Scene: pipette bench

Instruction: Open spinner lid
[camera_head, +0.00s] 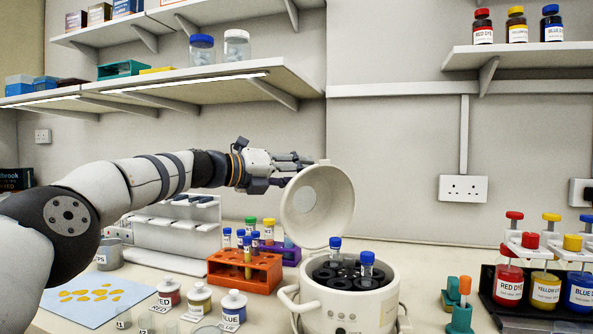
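The spinner (350,303) is a round white centrifuge at the lower middle of the head view. Its round lid (335,203) stands raised at the back of the body, tilted upright. The dark rotor inside shows, with two blue-capped tubes (366,268) standing in it. My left gripper (300,165) is beside the upper left of the lid, with its fingers pointing right. The fingers look a little apart with nothing visible between them; whether one touches the lid rim cannot be told. My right gripper is not in view.
An orange tube rack (245,270) and labelled jars (233,308) stand left of the spinner. A dark tray (498,312) with dye bottles is on the right, near a teal-and-orange item (461,310). Shelves (200,88) hang above my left arm.

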